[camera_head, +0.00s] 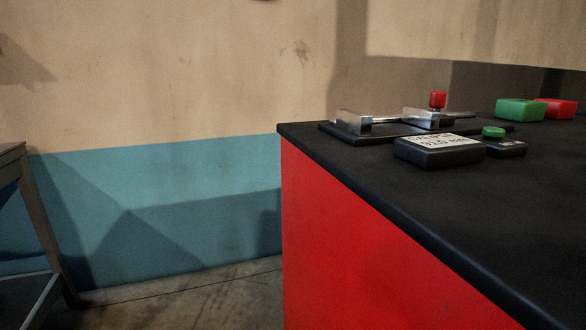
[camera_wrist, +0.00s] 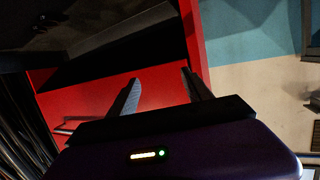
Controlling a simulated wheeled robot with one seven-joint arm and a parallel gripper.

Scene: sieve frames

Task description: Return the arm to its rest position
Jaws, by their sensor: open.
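My gripper (camera_wrist: 160,75) shows in the wrist view, its two dark fingers spread apart with nothing between them. Beyond the fingers is a red panel with a dark area above it, apparently part of the red workbench. I cannot tell how far the fingers are from it. My arm and gripper do not show in the head view. There the workbench has a black top (camera_head: 500,215) and a red side (camera_head: 350,245).
On the bench top are a metal sliding fixture (camera_head: 425,117) with a red knob, a dark display box (camera_head: 438,155), a small box with a green button (camera_head: 493,132), a green block (camera_head: 520,109) and a red block (camera_head: 556,108). A table (camera_head: 40,230) stands left, with bare floor between.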

